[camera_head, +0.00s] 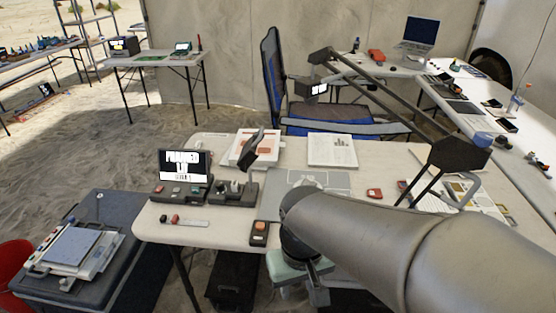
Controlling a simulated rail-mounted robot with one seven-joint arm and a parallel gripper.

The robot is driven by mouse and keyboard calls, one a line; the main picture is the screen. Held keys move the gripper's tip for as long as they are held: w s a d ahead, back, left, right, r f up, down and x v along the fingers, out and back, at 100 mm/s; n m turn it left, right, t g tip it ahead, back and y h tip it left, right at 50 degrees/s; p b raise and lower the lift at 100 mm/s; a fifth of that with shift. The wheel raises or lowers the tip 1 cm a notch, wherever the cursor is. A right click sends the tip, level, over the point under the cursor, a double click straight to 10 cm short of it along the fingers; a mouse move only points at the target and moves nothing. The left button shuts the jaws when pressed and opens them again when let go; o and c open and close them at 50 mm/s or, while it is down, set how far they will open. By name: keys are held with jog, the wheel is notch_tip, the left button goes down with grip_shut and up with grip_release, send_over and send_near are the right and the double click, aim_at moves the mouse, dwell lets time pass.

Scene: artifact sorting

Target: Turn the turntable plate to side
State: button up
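No turntable plate can be made out for certain. A flat grey plate or mat (310,180) lies on the white table, its near part hidden behind my arm. Left of it stands a dark grey device (234,191) with small knobs and a tilted dark head above it. My arm reaches in from the lower right, across the table's front edge. My gripper (318,292) is at the arm's far end, mostly hidden by the arm, low near the front edge. Its fingers cannot be told apart. A pale green block (285,266) shows beside it; contact is unclear.
A lit screen (184,164) on a button box stands at the table's left. A small orange-topped box (259,233) sits at the front edge. A jointed lamp arm (385,93) spans the right side. A blue chair (275,80) stands behind. Papers and a red-topped item (374,194) lie on the table.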

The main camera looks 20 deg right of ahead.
jog(key=w+d+m+t+h, duration=0.1)
jog(key=w+d+m, duration=0.3)
jog(key=w, duration=0.8)
jog(key=w+d+r+m+t+h, duration=0.15)
jog(key=w+d, duration=0.45)
jog(key=w, duration=0.6)
jog(key=w+d+m+h, duration=0.1)
jog(key=w+d+m, duration=0.35)
jog(key=w, duration=0.75)
jog(key=shift+n, duration=0.5)
jog(key=x, duration=1.7)
jog(key=shift+w+a+f+p, duration=0.2)
jog(key=shift+w+a+p, duration=0.05)
jog(key=shift+p, duration=0.1)
grip_shut()
